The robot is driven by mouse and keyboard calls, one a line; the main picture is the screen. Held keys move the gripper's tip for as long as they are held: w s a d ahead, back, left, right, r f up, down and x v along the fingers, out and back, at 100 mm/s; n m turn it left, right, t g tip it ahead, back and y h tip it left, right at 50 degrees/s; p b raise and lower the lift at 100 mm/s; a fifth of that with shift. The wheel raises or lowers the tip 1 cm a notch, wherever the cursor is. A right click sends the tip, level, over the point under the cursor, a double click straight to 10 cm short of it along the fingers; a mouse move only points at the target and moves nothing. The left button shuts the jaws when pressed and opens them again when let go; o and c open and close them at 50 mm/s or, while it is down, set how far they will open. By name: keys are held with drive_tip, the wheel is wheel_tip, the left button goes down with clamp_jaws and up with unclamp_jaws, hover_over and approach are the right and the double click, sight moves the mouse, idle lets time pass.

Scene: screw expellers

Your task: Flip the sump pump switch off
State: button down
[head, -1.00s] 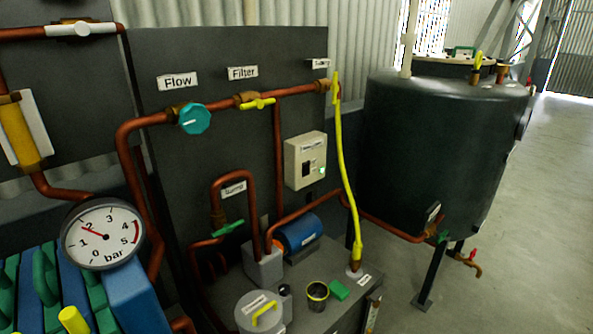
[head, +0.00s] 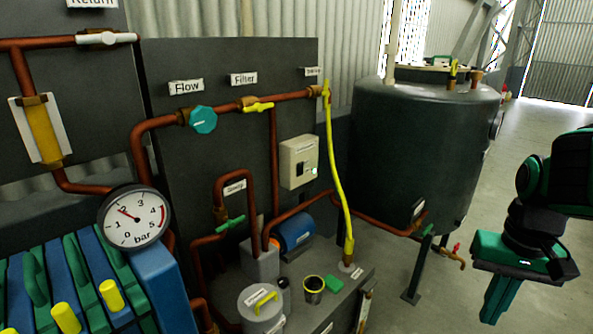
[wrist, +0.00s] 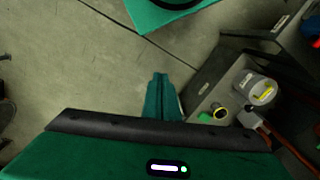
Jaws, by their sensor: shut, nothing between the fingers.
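A pale switch box (head: 299,161) is fixed to the dark upright panel, right of the copper pipes. The label on the box is too small to read, and so is the switch's position. My gripper (head: 491,318) hangs at the far right of the head view, well apart from the box. Its green fingers (wrist: 158,78) are together and empty in the wrist view, over the concrete floor. The box is not visible in the wrist view.
A grey bench (head: 345,300) below the panel holds a lidded canister (head: 262,309), a dark cup (head: 314,290) and a green block (head: 334,283). A yellow hose (head: 338,180) hangs right of the box. A dark tank (head: 425,150) stands between bench and arm.

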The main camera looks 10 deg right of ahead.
drive_tip(key=w+t+h, duration=0.1)
drive_tip(key=w+t, duration=0.1)
drive_tip(key=w, duration=1.9)
drive_tip(key=w+a+f+t+y, duration=0.1)
drive_tip(key=w+a+f+y, duration=0.15)
drive_tip(key=w, duration=0.75)
drive_tip(key=w+a+f+t+y, duration=0.15)
drive_tip(key=w+a, duration=0.25)
drive_tip(key=w, duration=0.5)
drive_tip(key=w+a+f+t+y, duration=0.1)
drive_tip(key=w+a+t, duration=0.15)
drive_tip(key=w, duration=0.75)
drive_tip(key=w+a+r+m+t+y, duration=0.1)
drive_tip(key=w+r+m+t+y, duration=0.2)
drive_tip(key=w, duration=1.1)
drive_tip(key=shift+w+r+m+t, duration=0.2)
drive_tip(key=shift+w+m+t, duration=0.2)
drive_tip(key=shift+m, duration=0.3)
drive_tip(key=shift+a, duration=0.2)
